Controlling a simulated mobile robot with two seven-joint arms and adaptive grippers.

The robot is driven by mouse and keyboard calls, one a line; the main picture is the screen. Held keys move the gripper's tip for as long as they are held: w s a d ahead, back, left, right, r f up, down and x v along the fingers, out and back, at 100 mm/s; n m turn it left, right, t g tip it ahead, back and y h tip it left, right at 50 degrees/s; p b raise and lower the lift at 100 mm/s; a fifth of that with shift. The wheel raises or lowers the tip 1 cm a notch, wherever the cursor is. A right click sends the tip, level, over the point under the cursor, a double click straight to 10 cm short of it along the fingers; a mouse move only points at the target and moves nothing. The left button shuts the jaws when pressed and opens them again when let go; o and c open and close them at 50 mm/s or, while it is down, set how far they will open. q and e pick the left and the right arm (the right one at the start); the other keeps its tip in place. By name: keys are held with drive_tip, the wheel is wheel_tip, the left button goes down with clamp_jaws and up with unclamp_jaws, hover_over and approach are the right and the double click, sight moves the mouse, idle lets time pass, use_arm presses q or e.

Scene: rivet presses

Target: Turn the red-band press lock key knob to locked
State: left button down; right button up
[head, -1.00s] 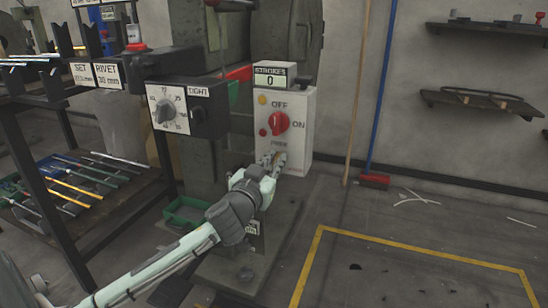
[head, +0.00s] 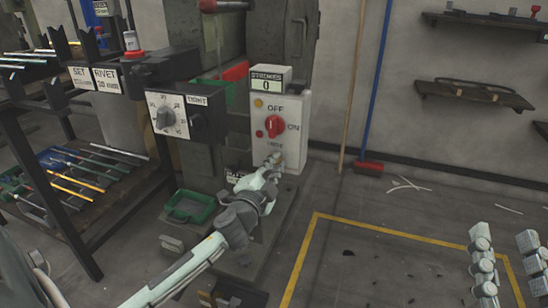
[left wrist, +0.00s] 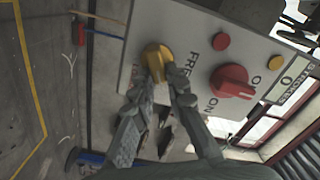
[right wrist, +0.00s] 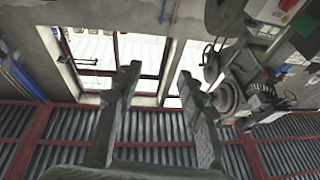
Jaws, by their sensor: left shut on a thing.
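The lock key knob is the yellow knob (left wrist: 156,60) beside the word FREE on the pale control box (head: 294,120). My left gripper (head: 273,160) is at the lower part of that box. In the left wrist view its fingers (left wrist: 157,84) close around the yellow knob, one on each side. The fingers hide part of the knob, and I cannot tell its exact angle. My right gripper (right wrist: 158,75) is open and empty in the right wrist view, with nothing between its fingers.
A red ON/OFF knob (left wrist: 231,82) and a red button (left wrist: 221,41) sit close to the gripped knob. A STROKES counter (head: 266,85) reads 0. A black dial box (head: 182,113) stands left, above a green tray (head: 190,208). Yellow floor lines (head: 390,232) lie right.

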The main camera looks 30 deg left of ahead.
use_arm(q)
drive_tip(key=shift+d+f+m+p, duration=0.15)
drive_tip(key=shift+m+p, duration=0.4)
drive_tip(key=shift+m, duration=0.95)
drive_tip(key=shift+a+f+m+p, duration=0.15)
drive_tip(key=shift+m+p, duration=0.35)
drive_tip(key=shift+m, duration=1)
use_arm(e)
drive_tip(key=w+d+f+g+h, duration=0.1)
drive_tip(key=d+f+g+h, duration=0.1)
drive_tip(key=f, duration=0.4)
drive_tip(key=d+f+g+h, duration=0.1)
drive_tip(key=d+f+g, duration=0.2)
drive_tip(key=f, duration=0.3)
drive_tip(key=shift+w+g+h, duration=0.35)
drive_tip(key=shift+g+h, duration=0.05)
use_arm(q)
drive_tip(key=shift+d, duration=0.1)
drive_tip(key=c, duration=1.5)
unclamp_jaws()
drive_tip(key=shift+c, duration=0.2)
drive_tip(key=shift+s+f, duration=0.1)
drive_tip(key=v, duration=1.1)
drive_tip(key=shift+s+d, duration=0.2)
drive_tip(key=shift+s, duration=0.15)
use_arm(e)
drive_tip(key=shift+f, duration=0.1)
